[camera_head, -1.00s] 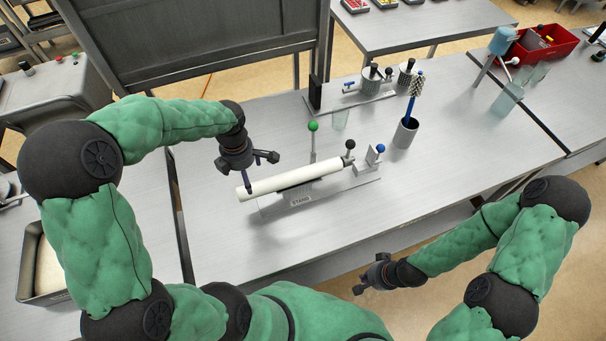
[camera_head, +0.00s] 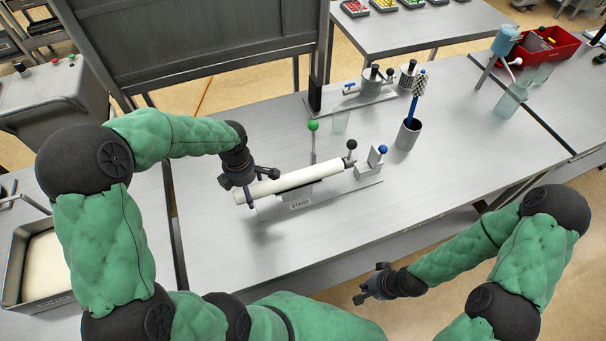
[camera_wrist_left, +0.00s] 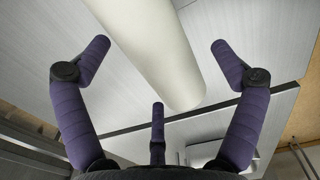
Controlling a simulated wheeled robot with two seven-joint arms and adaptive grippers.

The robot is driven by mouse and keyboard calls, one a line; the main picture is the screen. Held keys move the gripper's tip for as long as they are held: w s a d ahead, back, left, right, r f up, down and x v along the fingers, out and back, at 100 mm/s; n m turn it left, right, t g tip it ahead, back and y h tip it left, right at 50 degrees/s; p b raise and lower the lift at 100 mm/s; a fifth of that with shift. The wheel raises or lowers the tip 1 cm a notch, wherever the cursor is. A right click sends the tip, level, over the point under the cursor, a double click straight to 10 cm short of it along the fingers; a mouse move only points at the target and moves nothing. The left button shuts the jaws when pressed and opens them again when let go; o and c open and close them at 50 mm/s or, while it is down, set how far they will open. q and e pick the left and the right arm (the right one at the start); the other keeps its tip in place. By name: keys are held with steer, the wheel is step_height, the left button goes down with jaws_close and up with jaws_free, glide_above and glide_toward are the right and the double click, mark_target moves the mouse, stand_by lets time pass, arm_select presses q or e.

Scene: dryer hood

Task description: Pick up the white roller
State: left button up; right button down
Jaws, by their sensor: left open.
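The white roller (camera_head: 300,179) lies on a low metal stand (camera_head: 302,203) on the grey workbench, its left end sticking out past the stand. My left gripper (camera_head: 252,186) is at that left end. In the left wrist view the roller (camera_wrist_left: 155,50) runs between the open, spread fingers of the left gripper (camera_wrist_left: 155,95), apart from both side fingers. Whether the third finger touches it I cannot tell. My right gripper (camera_head: 368,289) hangs empty beyond the bench's front edge; its fingers are too small to judge.
A green-knobbed lever (camera_head: 313,127) stands behind the roller, and a blue-knobbed block (camera_head: 369,166) stands at its right end. A grey cup (camera_head: 407,135) with a brush stands farther right. The bench front is clear.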

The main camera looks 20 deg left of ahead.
arm_select(q)
steer(key=c, duration=1.2)
steer(key=shift+c, duration=0.2)
steer(key=shift+s+a, duration=0.15)
steer(key=s+a, duration=0.4)
steer(key=shift+a+b, duration=0.3)
steer(key=shift+b, duration=0.15)
steer(key=o, duration=1.2)
steer(key=shift+o, duration=0.2)
